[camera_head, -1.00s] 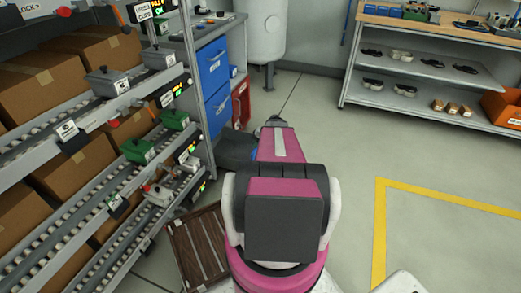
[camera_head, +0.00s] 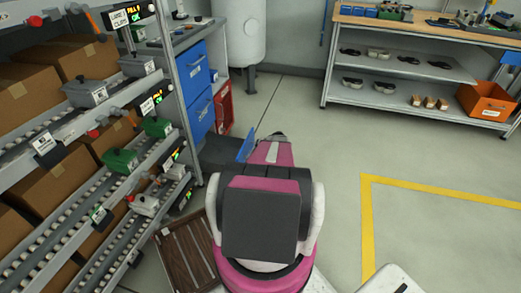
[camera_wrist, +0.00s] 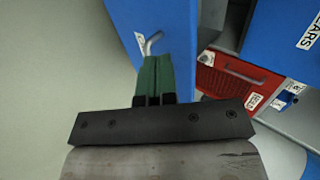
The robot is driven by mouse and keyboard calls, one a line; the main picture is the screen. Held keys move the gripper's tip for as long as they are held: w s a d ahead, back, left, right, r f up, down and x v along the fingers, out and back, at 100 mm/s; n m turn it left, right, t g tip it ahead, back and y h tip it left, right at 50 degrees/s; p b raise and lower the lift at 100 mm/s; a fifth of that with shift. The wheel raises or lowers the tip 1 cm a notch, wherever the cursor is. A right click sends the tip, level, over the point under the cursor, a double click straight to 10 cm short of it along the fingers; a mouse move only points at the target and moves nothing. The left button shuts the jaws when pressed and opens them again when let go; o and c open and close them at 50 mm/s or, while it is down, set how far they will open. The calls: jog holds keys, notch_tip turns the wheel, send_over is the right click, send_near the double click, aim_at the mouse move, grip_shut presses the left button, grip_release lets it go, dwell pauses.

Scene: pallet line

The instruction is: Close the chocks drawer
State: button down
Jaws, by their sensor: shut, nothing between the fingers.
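A drawer stands pulled out low beside the blue cabinet in the head view, with a dark interior and a blue front panel (camera_head: 246,147). Its label is not readable, so I cannot confirm it is the chocks drawer. In the wrist view a blue front panel (camera_wrist: 165,18) with a metal handle (camera_wrist: 151,42) fills the upper middle. My gripper (camera_wrist: 153,60) has its green fingers shut and empty, with the tips at the panel close to the handle; I cannot tell whether they touch. In the head view my arm hides most of the gripper.
Blue drawers (camera_head: 195,72) and a red drawer (camera_head: 224,106) are in the cabinet; the red one also shows in the wrist view (camera_wrist: 230,75). A roller rack (camera_head: 90,190) with boxes stands left, a dark slatted pallet (camera_head: 187,262) below it. Floor to the right is clear.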

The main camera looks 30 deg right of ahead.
aim_at(242, 154)
jog(key=w+a+f, duration=0.1)
jog(key=w, duration=0.1)
jog(key=w+a+f, duration=0.1)
jog(key=a, duration=0.1)
jog(key=shift+w+a+f, duration=0.1)
jog(key=shift+w+f, duration=0.05)
jog(key=shift+w, duration=0.2)
jog(key=shift+w+a, duration=0.5)
jog(key=shift+w, duration=0.1)
jog(key=shift+a, duration=0.1)
jog(key=w+a, duration=1.8)
jog(key=w, duration=0.3)
jog(key=shift+w, duration=0.3)
jog(key=shift+w+a, duration=0.1)
jog(key=shift+a, duration=0.1)
